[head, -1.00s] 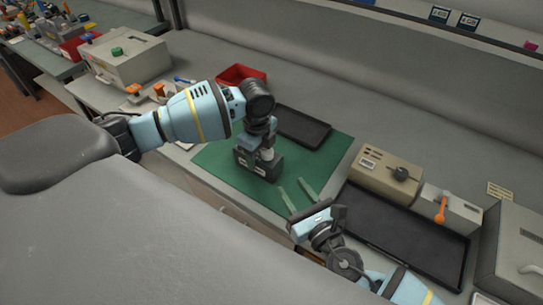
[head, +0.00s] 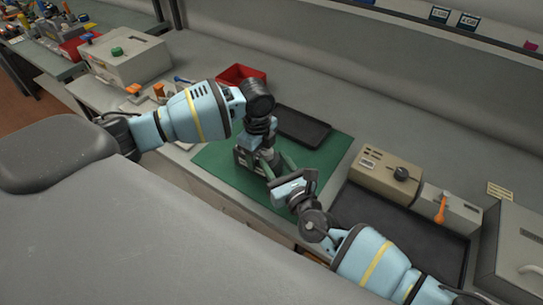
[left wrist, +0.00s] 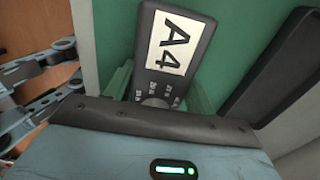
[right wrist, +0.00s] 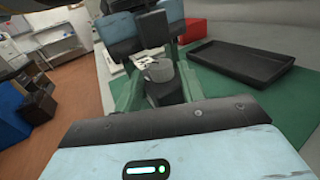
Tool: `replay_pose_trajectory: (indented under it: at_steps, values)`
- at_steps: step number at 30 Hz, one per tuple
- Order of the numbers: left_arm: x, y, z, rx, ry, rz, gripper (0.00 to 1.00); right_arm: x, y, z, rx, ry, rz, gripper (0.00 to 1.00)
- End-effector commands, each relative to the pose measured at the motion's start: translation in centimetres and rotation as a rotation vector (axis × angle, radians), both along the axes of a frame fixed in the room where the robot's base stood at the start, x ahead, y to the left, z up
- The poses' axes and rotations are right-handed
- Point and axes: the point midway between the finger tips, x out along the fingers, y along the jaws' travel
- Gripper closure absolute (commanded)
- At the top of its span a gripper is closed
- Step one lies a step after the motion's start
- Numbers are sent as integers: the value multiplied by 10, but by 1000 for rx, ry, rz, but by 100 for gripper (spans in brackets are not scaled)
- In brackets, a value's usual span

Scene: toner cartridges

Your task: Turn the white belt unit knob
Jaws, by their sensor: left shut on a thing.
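A dark block-shaped unit (left wrist: 200,30) with a white A4 label lies between the green fingers of my left gripper (left wrist: 158,88) in the left wrist view. My left gripper (head: 257,152) is shut on this unit over the green mat. A round grey-white knob (right wrist: 160,72) shows in the right wrist view, on the near side of the unit. My right gripper (right wrist: 158,88) is open, its green fingers on either side of the knob with a gap visible. In the head view my right gripper (head: 278,166) points at the unit, whose knob is mostly hidden there.
The green mat (head: 325,150) has free room on its right. A black tray (head: 302,124) and a red bin (head: 240,74) are behind. A beige box (head: 375,172) with a dark knob, a grey box (head: 465,216) with an orange lever and a larger black tray (head: 440,243) are right.

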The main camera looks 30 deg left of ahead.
Motion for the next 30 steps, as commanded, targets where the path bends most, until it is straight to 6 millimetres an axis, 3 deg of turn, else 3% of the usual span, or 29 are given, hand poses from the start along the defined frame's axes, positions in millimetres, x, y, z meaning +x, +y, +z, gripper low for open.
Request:
replay_pose_trajectory:
  at_steps: [9, 20, 28, 30]
  values:
    - [1, 0, 1, -1, -2, 0, 83, 13, 19, 0, 0, -2, -1, 60]
    - [1, 0, 1, -1, -2, 0, 83, 14, 21, 0, -1, -1, 0, 60]
    - [1, 0, 1, -1, -2, 0, 83, 14, 21, 0, -1, -1, -1, 92]
    - [1, 0, 1, -1, -2, 0, 83, 14, 21, 0, 0, 0, -2, 93]
